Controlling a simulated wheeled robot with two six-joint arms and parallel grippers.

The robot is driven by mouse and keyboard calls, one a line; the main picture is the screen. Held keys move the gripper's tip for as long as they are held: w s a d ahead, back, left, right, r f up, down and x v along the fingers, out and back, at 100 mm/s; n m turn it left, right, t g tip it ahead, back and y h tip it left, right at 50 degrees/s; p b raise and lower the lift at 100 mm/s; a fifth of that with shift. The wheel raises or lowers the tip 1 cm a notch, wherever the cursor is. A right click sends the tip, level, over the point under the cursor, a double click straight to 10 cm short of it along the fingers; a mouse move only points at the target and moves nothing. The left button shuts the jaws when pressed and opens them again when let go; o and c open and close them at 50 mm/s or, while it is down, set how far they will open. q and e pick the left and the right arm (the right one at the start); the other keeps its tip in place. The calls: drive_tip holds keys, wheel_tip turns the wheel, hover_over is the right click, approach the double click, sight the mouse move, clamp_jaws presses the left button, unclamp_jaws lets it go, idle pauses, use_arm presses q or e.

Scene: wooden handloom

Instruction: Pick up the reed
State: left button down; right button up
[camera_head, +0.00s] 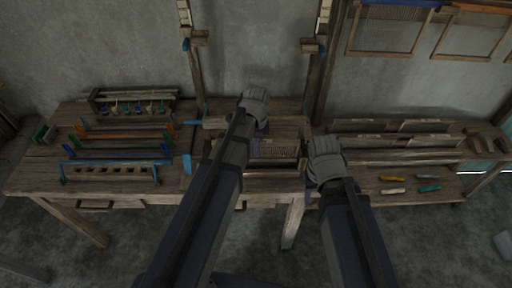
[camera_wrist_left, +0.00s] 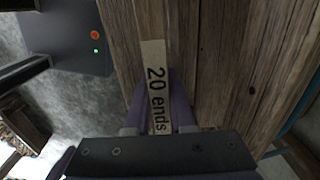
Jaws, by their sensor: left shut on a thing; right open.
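My left gripper (camera_head: 258,134) is over the middle of the wooden table, and its arm hides part of what is under it. In the left wrist view, its purple fingers (camera_wrist_left: 160,88) are shut on a pale strip (camera_wrist_left: 153,55) that reads "20 ends". The strip stands out past the fingertips over brown wood. I cannot tell whether this strip is an edge of the reed. A fine-toothed, comb-like piece (camera_head: 280,150) shows just right of the left gripper in the head view. My right gripper (camera_head: 314,182) is open and empty near the table's right front corner.
The left table (camera_head: 110,187) carries racks with coloured ends (camera_head: 120,153) and small hanging tools. The right bench (camera_head: 435,187) holds pale slatted pieces (camera_head: 425,126) and several coloured hand tools. Wooden uprights (camera_head: 318,85) rise behind; frames (camera_head: 390,30) hang on the wall.

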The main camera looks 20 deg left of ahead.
use_arm(q)
wheel_tip(320, 180, up, 12)
drive_tip(key=p, duration=1.1)
drive_tip(key=shift+f, duration=0.1)
wheel_tip(320, 180, down, 4)
drive_tip(key=b, duration=0.4)
drive_tip(key=shift+f, duration=0.2)
drive_tip(key=shift+r, duration=0.15)
drive_tip(key=shift+s, duration=0.15)
